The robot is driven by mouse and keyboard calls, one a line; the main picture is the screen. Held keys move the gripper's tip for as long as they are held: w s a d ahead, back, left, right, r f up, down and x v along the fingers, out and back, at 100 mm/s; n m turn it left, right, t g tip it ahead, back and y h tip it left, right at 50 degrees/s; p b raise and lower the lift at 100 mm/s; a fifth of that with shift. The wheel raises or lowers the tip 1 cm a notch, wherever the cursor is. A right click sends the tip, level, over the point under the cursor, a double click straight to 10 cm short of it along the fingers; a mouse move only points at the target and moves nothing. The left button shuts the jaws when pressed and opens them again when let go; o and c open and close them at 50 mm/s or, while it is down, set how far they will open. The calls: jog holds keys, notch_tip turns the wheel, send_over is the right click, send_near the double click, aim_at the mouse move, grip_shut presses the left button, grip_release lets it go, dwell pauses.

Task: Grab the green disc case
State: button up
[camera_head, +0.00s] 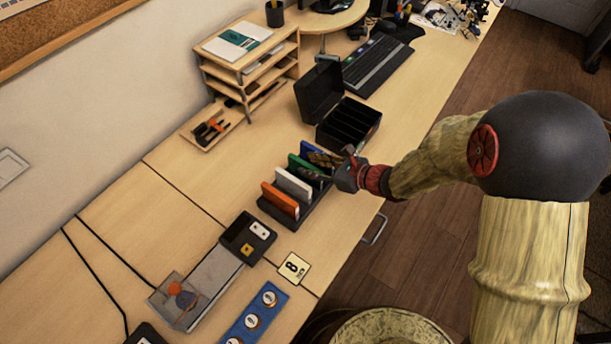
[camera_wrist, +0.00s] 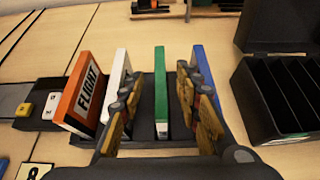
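The green disc case (camera_head: 296,160) stands upright in a dark slotted rack (camera_head: 271,207), between a white case (camera_head: 293,183) and a blue case (camera_head: 306,147). My gripper (camera_head: 326,167) is over the rack's right side in the head view and hides part of the green and blue cases. In the wrist view, my gripper (camera_wrist: 160,97) is open, with one finger on each side of the green case (camera_wrist: 160,88). Gaps show between it and both fingers. The left finger overlaps the white case (camera_wrist: 120,68); the right finger overlaps the blue case (camera_wrist: 204,68).
An orange case (camera_head: 281,200) labelled "FLIGHT" stands at the rack's near end. An open black box (camera_head: 349,124) with empty slots and a raised lid stands behind the rack. A small black tray (camera_head: 247,238) lies in front. Bare desk lies left of the rack.

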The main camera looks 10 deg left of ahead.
aim_at(309, 166)
jog(key=x, duration=0.3)
jog(key=shift+f+b, duration=0.15)
jog(key=shift+b, duration=0.25)
jog(key=c, duration=0.4)
grip_shut()
